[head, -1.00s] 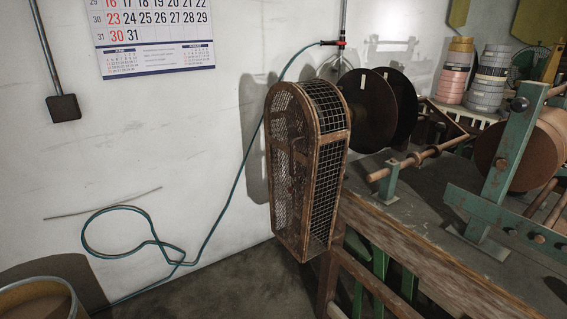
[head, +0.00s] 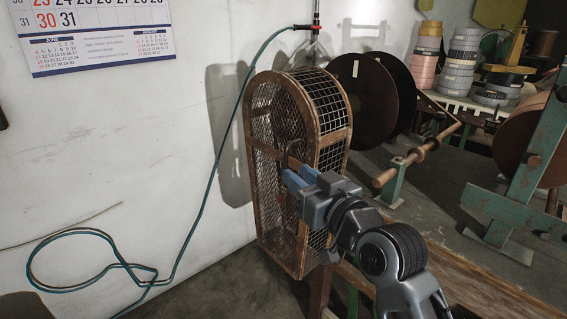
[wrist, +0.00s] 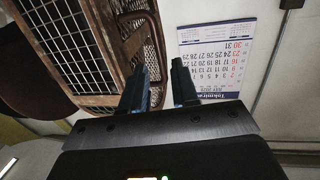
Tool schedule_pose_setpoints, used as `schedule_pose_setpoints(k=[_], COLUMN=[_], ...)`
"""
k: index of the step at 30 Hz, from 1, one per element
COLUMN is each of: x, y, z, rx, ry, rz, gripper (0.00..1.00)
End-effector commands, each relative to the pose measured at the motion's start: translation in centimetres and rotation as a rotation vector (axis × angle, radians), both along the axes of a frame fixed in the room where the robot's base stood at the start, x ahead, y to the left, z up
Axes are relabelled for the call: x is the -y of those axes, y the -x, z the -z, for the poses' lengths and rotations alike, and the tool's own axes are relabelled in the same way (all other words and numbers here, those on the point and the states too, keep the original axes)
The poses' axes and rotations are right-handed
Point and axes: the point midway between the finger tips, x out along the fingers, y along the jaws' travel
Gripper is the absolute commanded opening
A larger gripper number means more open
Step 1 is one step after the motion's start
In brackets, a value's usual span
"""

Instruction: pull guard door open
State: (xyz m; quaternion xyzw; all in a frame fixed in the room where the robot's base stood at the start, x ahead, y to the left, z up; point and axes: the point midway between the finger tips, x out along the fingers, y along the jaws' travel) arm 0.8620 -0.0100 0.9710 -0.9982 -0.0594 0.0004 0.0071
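The guard (head: 274,115) is a tall, round-topped cage of brown frame and wire mesh at the bench end, and its door looks shut. A thin brown bar, seemingly the door handle (head: 287,152), shows on its mesh front. My gripper (head: 294,181) is in front of the lower middle of that face, close to the bar. In the wrist view my gripper (wrist: 160,78) has its two fingers apart with a gap between them. The guard's mesh and frame (wrist: 68,45) lie left of and beyond the fingers there. I cannot tell whether a finger touches the handle.
Dark reels (head: 362,97) stand just behind the guard. The bench (head: 440,235) with a wooden roller (head: 418,155) and green stand is at right. A teal hose (head: 214,172) hangs along the wall at left.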

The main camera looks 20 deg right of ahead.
Motion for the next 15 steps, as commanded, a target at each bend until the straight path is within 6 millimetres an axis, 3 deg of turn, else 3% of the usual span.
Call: schedule_pose_setpoints(k=[9, 15], x=[-0.5, -0.7], y=[-4.6, -5.7], z=[-0.1, 0.0], rx=[0.001, 0.0], ry=[0.001, 0.0], rz=[0.001, 0.001], gripper=[0.29, 0.29])
